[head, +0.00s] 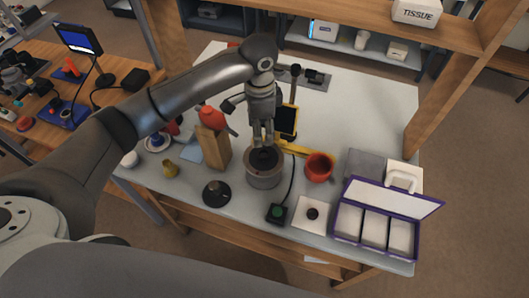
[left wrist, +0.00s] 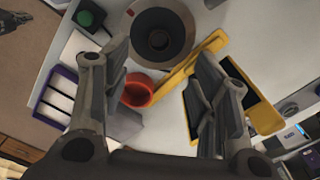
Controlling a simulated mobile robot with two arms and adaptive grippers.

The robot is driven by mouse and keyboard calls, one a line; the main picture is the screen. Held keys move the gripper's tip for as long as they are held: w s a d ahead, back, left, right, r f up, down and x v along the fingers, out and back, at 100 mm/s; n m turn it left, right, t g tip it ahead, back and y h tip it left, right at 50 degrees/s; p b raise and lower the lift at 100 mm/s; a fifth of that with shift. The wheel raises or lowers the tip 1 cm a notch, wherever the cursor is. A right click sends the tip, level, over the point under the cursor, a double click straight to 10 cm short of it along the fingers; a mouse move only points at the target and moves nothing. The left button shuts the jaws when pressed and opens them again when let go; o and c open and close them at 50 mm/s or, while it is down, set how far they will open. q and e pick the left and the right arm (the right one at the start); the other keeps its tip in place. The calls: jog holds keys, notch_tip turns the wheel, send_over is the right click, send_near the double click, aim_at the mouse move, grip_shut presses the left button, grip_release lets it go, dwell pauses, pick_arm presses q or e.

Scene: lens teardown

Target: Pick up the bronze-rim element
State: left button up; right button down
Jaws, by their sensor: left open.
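A grey round housing (head: 262,180) stands on the pale worktable with a dark round opening on top. In the left wrist view the housing (left wrist: 186,25) shows a dark ring with a small brownish centre (left wrist: 158,40). I cannot tell whether that centre is the bronze-rim element. My left gripper (head: 263,143) points down just above the housing. In the left wrist view its fingers (left wrist: 160,68) are spread, with nothing between them. My right gripper is not in view.
A red-orange cup (head: 319,167) and a yellow arm (head: 293,149) stand close right of the housing. A white pad (head: 303,224) and a purple-edged compartment box (head: 346,244) are at front right.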

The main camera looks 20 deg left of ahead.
pick_arm(q)
jog(key=p, duration=0.1)
send_over(264, 153)
jog(key=f, duration=0.5)
jog(key=shift+s+a, duration=0.25)
jog(key=shift+a, duration=0.15)
jog(key=shift+d+f+p, duration=0.15)
jog(key=shift+f+p, duration=0.2)
jog(key=shift+f, duration=0.25)
jog(key=f, duration=0.1)
jog(key=f+p, duration=0.1)
jog(key=f, duration=0.1)
jog(key=shift+w+d+f, duration=0.15)
jog(key=shift+d+f, duration=0.05)
jog(key=shift+f, duration=0.45)
jog(key=c, duration=0.9)
